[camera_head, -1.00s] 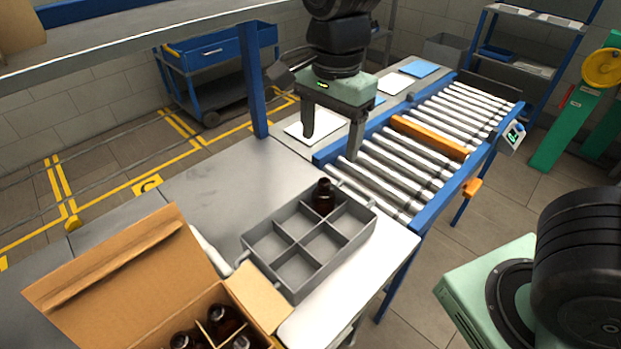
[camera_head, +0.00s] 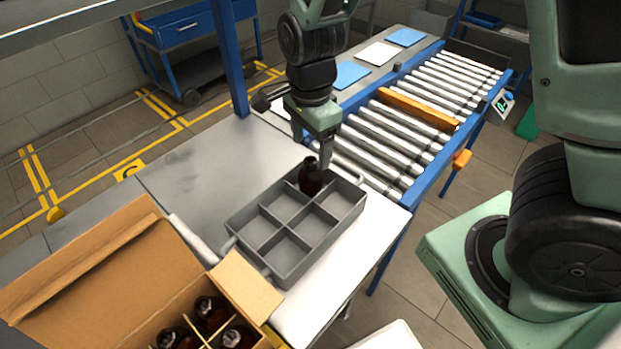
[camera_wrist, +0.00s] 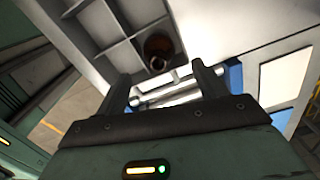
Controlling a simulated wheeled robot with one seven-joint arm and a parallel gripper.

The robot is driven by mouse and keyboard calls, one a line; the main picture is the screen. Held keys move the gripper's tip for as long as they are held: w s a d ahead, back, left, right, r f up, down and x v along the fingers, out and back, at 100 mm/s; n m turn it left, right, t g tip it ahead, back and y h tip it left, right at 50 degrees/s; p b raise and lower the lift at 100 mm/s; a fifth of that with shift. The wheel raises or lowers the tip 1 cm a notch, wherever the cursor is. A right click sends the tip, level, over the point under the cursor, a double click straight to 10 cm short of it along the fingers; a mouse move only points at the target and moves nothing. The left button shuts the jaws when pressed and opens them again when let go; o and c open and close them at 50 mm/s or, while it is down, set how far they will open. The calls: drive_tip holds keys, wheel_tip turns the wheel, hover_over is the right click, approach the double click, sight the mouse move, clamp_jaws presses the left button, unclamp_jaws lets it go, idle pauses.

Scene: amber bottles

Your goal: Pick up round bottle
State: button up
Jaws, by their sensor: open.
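One dark amber round bottle (camera_head: 311,177) stands upright in a far compartment of the grey divided tray (camera_head: 232,238). My gripper (camera_head: 318,150) is above and just behind this bottle in the head view. In the wrist view the fingers (camera_wrist: 158,88) are apart, with nothing between them. More amber bottles (camera_head: 211,312) stand in the open cardboard box (camera_head: 88,262) at the lower left.
The tray's other compartments are empty. A roller conveyor (camera_head: 415,120) with an orange bar (camera_head: 418,108) runs behind the tray to the right. A blue post (camera_head: 232,60) rises at the table's back edge. The grey tabletop (camera_head: 200,180) left of the tray is clear.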

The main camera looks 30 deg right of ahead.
sight(311, 160)
drive_tip(key=shift+s+f, duration=0.15)
drive_tip(key=shift+f, duration=2.55)
drive_tip(key=c, duration=1.4)
drive_tip(key=shift+r+p, duration=0.35)
drive_tip(key=shift+r, duration=4.7)
